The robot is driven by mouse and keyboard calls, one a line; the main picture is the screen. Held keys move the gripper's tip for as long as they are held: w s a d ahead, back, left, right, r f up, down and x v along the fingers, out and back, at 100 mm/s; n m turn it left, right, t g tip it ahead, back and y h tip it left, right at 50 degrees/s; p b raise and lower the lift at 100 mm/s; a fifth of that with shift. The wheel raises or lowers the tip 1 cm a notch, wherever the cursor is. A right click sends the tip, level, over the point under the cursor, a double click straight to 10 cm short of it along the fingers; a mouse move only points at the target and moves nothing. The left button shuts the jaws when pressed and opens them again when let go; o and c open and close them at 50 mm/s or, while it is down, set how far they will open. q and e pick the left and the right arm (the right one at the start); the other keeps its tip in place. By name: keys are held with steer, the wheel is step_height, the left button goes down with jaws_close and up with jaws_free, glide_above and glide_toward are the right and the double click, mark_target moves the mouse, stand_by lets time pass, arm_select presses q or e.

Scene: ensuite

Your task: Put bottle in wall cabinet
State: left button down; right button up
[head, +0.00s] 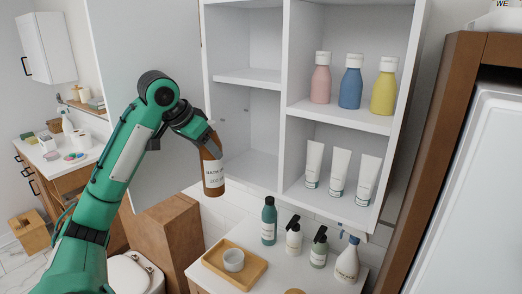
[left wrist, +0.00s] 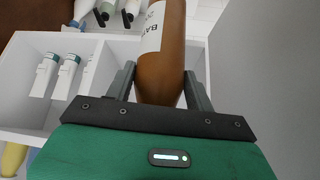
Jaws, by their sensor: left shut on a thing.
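The brown bottle (head: 213,174) with a pale label hangs upright from my left gripper (head: 207,143), which is shut on its upper part. In the left wrist view the bottle (left wrist: 162,70) sits between the two fingers (left wrist: 158,92). The open white wall cabinet (head: 248,78) is just right of the gripper. The bottle is in front of its lower left compartment, near the left edge; whether it is past the opening I cannot tell. The left compartments look empty. My right gripper is not in view.
Pink, blue and yellow bottles (head: 350,88) stand on the right shelf, with white tubes (head: 339,170) below. Under the cabinet, a counter holds several bottles (head: 293,236) and a wooden tray (head: 222,270). An open door panel (head: 150,55) is behind my arm.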

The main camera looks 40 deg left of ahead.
arm_select(q)
steer(key=w+p, duration=1)
steer(key=w, duration=0.7)
steer(key=shift+d, duration=0.3)
steer(key=shift+w+f, duration=0.1)
steer(key=c, duration=0.5)
jaws_free()
steer(key=shift+w+f, duration=0.1)
